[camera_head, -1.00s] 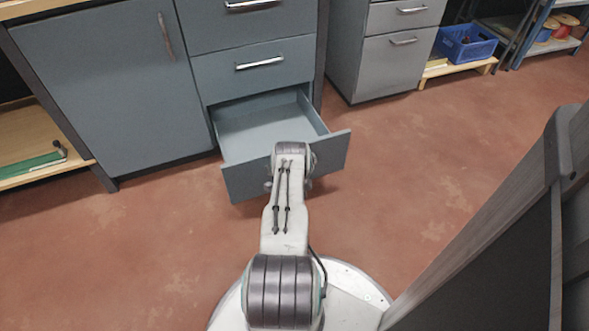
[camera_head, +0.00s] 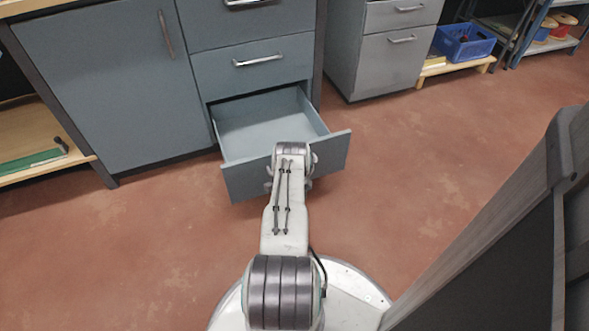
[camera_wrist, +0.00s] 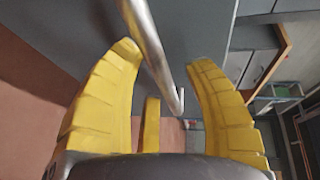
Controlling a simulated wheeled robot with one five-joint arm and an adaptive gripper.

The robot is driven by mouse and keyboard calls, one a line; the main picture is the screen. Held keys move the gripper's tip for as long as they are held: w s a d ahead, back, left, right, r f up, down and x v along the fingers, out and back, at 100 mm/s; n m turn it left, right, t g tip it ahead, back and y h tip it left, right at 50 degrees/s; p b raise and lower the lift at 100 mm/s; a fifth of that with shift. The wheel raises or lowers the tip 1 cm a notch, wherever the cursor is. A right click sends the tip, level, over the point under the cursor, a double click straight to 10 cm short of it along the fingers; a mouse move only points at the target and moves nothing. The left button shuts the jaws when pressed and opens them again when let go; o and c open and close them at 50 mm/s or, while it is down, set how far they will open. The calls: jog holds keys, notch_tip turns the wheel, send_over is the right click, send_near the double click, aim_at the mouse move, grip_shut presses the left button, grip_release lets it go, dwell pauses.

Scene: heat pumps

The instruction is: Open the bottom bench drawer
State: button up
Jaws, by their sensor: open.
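The bottom bench drawer (camera_head: 238,180) is pulled out of the grey-blue bench in the head view, and its empty inside (camera_head: 265,128) shows. In the wrist view, the drawer's metal bar handle (camera_wrist: 152,45) runs between the yellow fingers of my gripper (camera_wrist: 165,72). The fingers are open, with gaps beside the bar. The grey drawer front (camera_wrist: 200,25) lies behind the handle. In the head view my arm hides the gripper and the handle.
Closed drawers (camera_head: 255,65) sit above the open one, with a cupboard door (camera_head: 110,90) to their left. A grey cabinet (camera_head: 385,60) and a blue crate (camera_head: 464,43) stand at the back right. A dark panel (camera_head: 500,240) rises at the right. The red floor (camera_head: 420,170) between is clear.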

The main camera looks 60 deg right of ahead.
jog(key=v, duration=1.2)
dwell(0.7)
